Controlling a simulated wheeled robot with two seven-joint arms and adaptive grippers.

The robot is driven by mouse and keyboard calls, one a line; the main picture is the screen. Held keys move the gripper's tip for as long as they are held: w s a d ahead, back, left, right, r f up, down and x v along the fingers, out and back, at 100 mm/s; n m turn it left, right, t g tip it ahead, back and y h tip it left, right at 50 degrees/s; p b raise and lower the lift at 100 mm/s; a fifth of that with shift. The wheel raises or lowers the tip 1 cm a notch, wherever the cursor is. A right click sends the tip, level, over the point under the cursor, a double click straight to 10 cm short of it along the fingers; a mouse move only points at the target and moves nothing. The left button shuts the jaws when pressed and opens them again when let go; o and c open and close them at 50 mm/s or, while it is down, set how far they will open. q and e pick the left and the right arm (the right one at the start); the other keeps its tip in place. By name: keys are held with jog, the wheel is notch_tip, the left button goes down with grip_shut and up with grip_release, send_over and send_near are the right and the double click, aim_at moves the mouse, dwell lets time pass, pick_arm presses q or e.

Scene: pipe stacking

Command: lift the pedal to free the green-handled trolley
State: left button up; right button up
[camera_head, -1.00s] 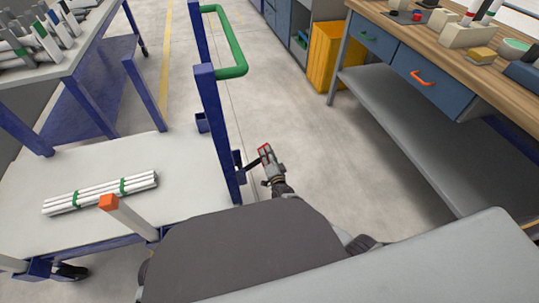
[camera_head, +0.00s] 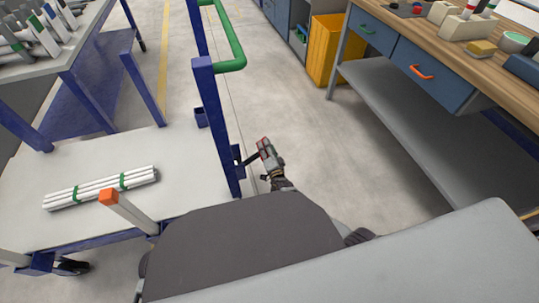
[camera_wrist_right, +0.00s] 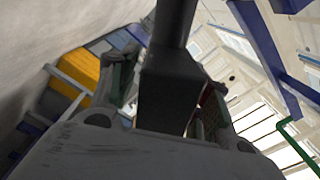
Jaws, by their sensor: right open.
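The trolley (camera_head: 100,225) has a light deck, blue posts and a green handle (camera_head: 235,45); the handle also shows at the lower right of the right wrist view (camera_wrist_right: 289,139). The dark pedal (camera_head: 251,159) sticks out at the foot of the trolley's near blue post. My right gripper (camera_head: 264,146) is just right of the pedal, low over the floor. In the right wrist view, the dark pedal bar (camera_wrist_right: 168,90) lies between the open fingers of the gripper (camera_wrist_right: 165,105). Whether they touch it is not clear. My left gripper is out of view.
A bundle of white pipes with green bands (camera_head: 100,187) lies on the trolley deck. An orange-tipped post (camera_head: 128,211) stands at its near edge. A workbench (camera_head: 450,60) with a grey lower shelf is on the right, and a yellow bin (camera_head: 326,50) stands behind. The floor between is clear.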

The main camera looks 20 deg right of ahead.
jog(key=shift+s, duration=0.15)
jog(key=s, duration=1.1)
jog(key=shift+s+d, duration=0.25)
jog(key=shift+s, duration=0.1)
dwell(0.9)
